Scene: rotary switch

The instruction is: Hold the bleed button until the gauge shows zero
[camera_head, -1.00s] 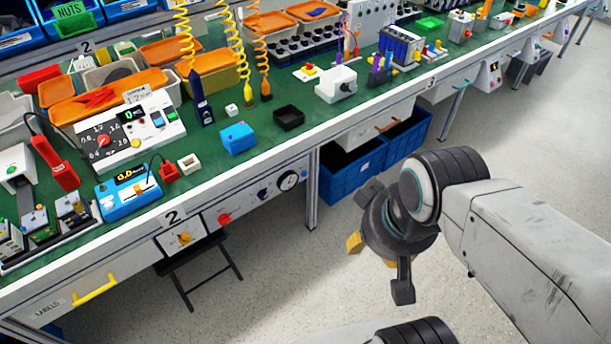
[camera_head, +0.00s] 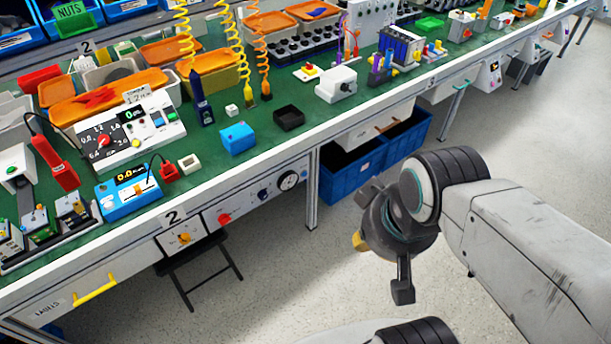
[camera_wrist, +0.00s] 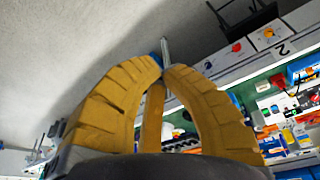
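A round dark-rimmed gauge with a white face (camera_head: 289,181) sits at the right end of the panel on the bench's front edge. Its needle is too small to read. The red button also shows in the wrist view (camera_wrist: 237,47). My gripper (camera_head: 358,243) hangs in free air right of and below the panel, apart from it. In the wrist view its yellow fingers (camera_wrist: 161,66) curve together at the tips, holding nothing visible.
A yellow knob (camera_head: 184,238) is on the panel left of the red button. A black folding stool (camera_head: 200,268) stands below it. A bench leg (camera_head: 312,190) and blue bins (camera_head: 352,170) are right of the gauge. The floor before the bench is clear.

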